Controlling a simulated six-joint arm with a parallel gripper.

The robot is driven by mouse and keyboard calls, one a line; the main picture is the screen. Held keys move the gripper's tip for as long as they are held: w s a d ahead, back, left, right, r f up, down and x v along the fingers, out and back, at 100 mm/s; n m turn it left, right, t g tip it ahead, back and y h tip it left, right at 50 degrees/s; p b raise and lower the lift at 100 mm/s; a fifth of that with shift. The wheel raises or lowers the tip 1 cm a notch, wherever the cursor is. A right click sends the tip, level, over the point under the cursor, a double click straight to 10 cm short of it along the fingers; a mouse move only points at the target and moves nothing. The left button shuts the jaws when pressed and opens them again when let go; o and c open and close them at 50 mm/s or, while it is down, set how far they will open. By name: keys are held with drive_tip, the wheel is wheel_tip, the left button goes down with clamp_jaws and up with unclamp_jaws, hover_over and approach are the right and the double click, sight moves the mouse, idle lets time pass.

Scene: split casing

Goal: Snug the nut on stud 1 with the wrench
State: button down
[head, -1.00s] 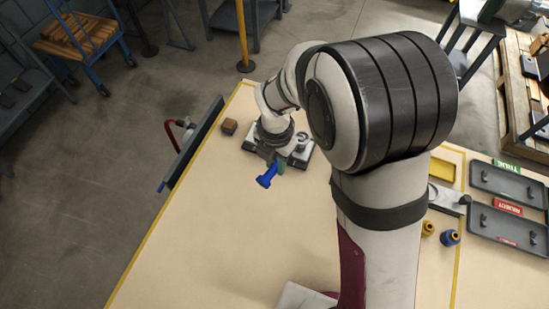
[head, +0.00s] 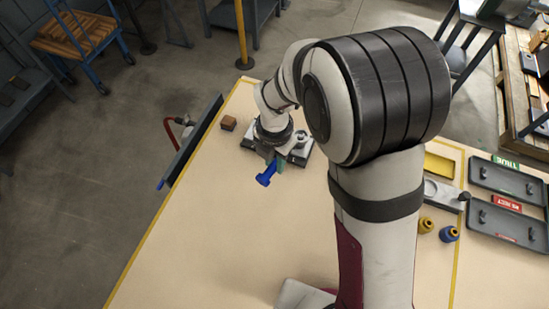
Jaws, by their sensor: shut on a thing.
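My gripper (head: 272,160) is at the far left part of the table, pointing down, and it is shut on a blue wrench (head: 266,176). The wrench's blue handle sticks out toward the front of the table. The grey split casing (head: 303,152) lies under and beside my gripper. My wrist hides much of the casing, the studs and the nut on stud 1. I cannot tell whether the wrench's head is on the nut.
A small brown block (head: 229,123) lies left of the casing. A dark panel (head: 195,140) stands along the table's left edge. Yellow (head: 426,225) and blue (head: 449,234) round parts and dark trays (head: 505,228) are at the right. The table's middle front is clear.

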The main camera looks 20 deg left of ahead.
drive_tip(key=shift+f, duration=0.9)
drive_tip(key=shift+w+a+m, duration=0.2)
drive_tip(key=shift+a+m, duration=0.3)
drive_tip(key=shift+w+a+m, duration=0.2)
drive_tip(key=shift+a+m, duration=0.25)
drive_tip(key=shift+m, duration=0.05)
drive_tip(key=shift+s+d+n, duration=0.1)
drive_tip(key=shift+d+n, duration=0.15)
drive_tip(key=shift+n, duration=0.05)
drive_tip(key=shift+s+d, duration=0.15)
idle(1.1)
wheel_tip(320, 180, up, 6)
idle(0.5)
